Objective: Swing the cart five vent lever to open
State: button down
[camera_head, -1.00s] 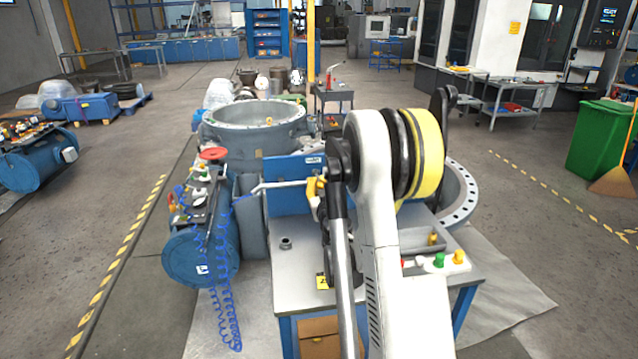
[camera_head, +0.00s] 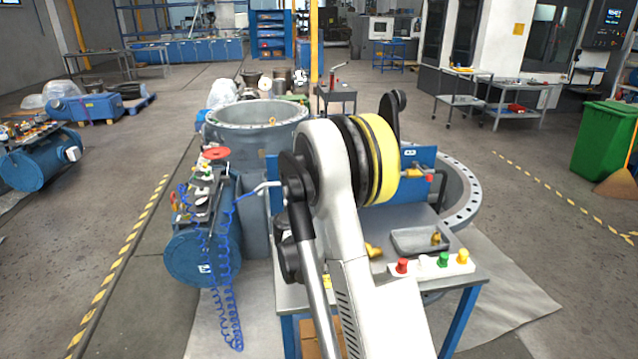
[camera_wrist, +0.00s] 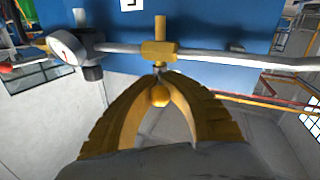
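In the wrist view, a brass valve body (camera_wrist: 158,48) with an upright stub sits on a pale horizontal pipe (camera_wrist: 215,58) before a blue panel. A short brass lever with a round knob (camera_wrist: 160,97) points from it towards the camera. The two yellow fingers of my gripper (camera_wrist: 161,77) come together around this lever, their tips nearly meeting just below the valve body. The knob lies between the fingers. I cannot read which cart this is. In the head view my arm hides the gripper and this valve; the pipe's bent left end (camera_head: 262,187) shows.
A round gauge (camera_wrist: 68,46) sits on the pipe left of the valve. On the cart are a grey tray (camera_head: 405,240) and a box with coloured buttons (camera_head: 430,265). A red-handled fitting (camera_head: 426,177) is on the panel's right. A blue tank (camera_head: 200,255) stands at left.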

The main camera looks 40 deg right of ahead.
jog(key=shift+w+a+m+g+h, duration=0.2)
jog(key=shift+w+m+g+h, duration=0.4)
jog(key=shift+m+g, duration=0.95)
jog(key=shift+w+a+m+g+h, duration=0.2)
jog(key=shift+w+m+g+h, duration=0.55)
jog(key=shift+g, duration=1.35)
jog(key=shift+w+a+m+g+h, duration=0.2)
jog(key=shift+w+m+g+h, duration=0.25)
jog(key=shift+m+g, duration=1.2)
jog(key=shift+w+g, duration=0.1)
jog(key=shift+g, duration=0.2)
jog(key=c, duration=1.5)
grip_release()
jog(key=shift+c, duration=0.2)
jog(key=shift+a, duration=0.1)
jog(key=a, duration=1.1)
jog(key=shift+w+a, duration=0.2)
jog(key=shift+a, duration=0.2)
